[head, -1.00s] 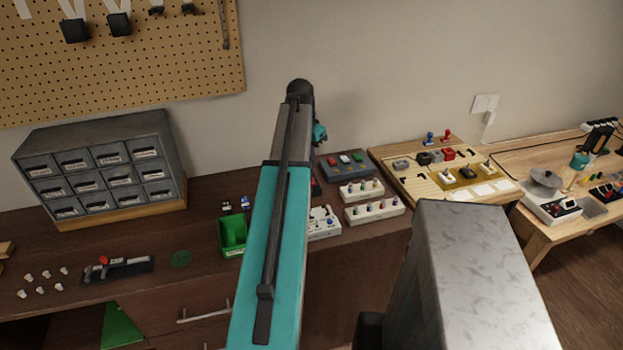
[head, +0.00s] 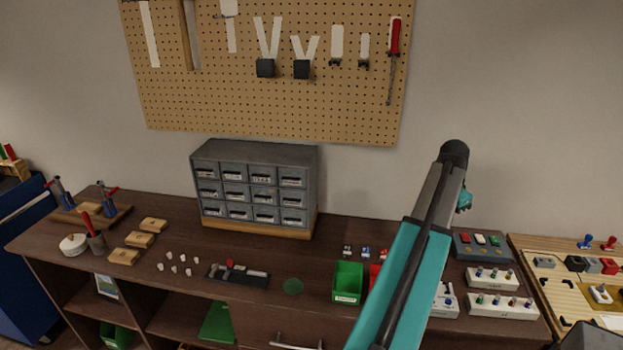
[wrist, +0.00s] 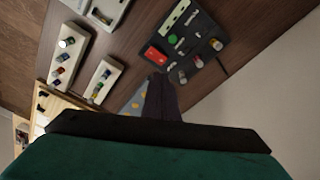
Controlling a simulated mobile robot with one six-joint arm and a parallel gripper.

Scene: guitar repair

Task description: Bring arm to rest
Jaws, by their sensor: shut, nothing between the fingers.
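My teal and black arm rises from the bottom of the head view and reaches toward the wall over the right part of the dark workbench (head: 150,250). In the head view, the gripper end shows only as a small teal piece at the right of the arm's tip; its fingers are not clear there. In the wrist view, my gripper (wrist: 162,90) shows as dark fingers close together, shut and empty. Beyond them lie a dark pedal board (wrist: 187,42) with red and green parts and white boxes with knobs (wrist: 100,81). The fingers appear apart from these.
A grey drawer cabinet (head: 255,185) stands at the back of the bench under a pegboard (head: 270,100). A green bin (head: 347,283) and white knob boxes (head: 502,305) flank the arm. A light wooden board (head: 530,270) is at right. The wall beside the arm is bare.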

